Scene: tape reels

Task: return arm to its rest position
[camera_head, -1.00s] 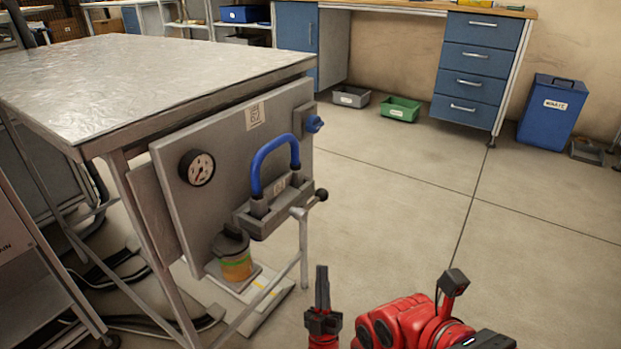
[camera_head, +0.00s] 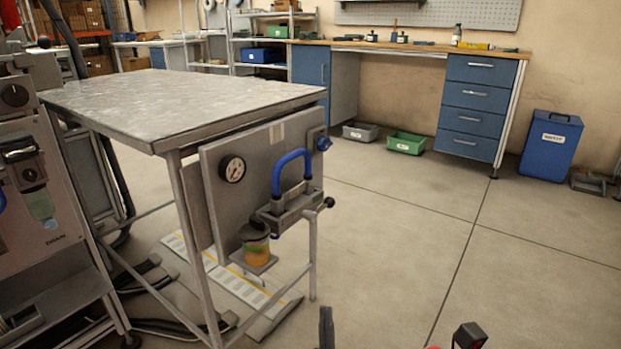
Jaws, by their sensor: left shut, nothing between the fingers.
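My left gripper (camera_head: 326,328) shows only as dark upright fingertips at the bottom edge of the head view, right of centre. The fingers are together with nothing between them. The gripper's body is cut off by the frame, and only a sliver of red arm and a small black part show to its right. The fingertips are over open floor in the picture, apart from the table and its panel. My right gripper is not in view.
A metal-topped table (camera_head: 190,95) stands left of centre. Its side panel has a gauge (camera_head: 232,169), a blue handle (camera_head: 291,160) and a jar (camera_head: 257,248). A machine (camera_head: 45,190) stands at far left. The floor (camera_head: 400,250) at centre right is clear.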

